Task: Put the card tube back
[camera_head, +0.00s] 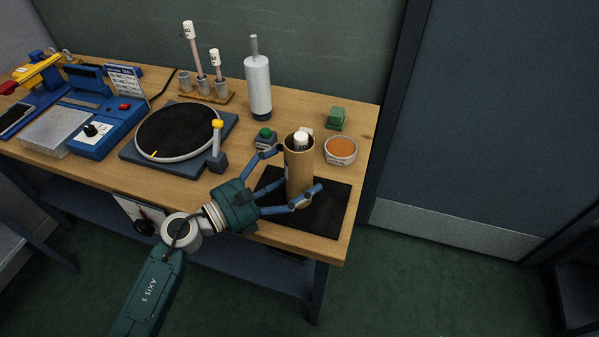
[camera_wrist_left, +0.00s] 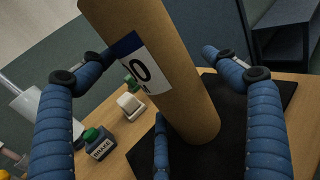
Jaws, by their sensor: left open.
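The card tube (camera_head: 297,172) is a tall brown cylinder standing on a black mat (camera_head: 330,208) near the bench's front right. A white-capped item (camera_head: 300,142) shows in its open top. In the left wrist view the tube (camera_wrist_left: 190,100) fills the middle, with a blue-and-white label bearing a "0". My left gripper (camera_head: 294,172) is open, its blue fingers spread on either side of the tube. In the left wrist view gaps show between the outer fingers (camera_wrist_left: 158,62) and the tube. Whether the lower finger touches it, I cannot tell. My right gripper is not in view.
A green block (camera_head: 335,118), a white cylinder (camera_head: 257,85) and a turntable (camera_head: 178,132) stand farther off. The bench's front edge is close.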

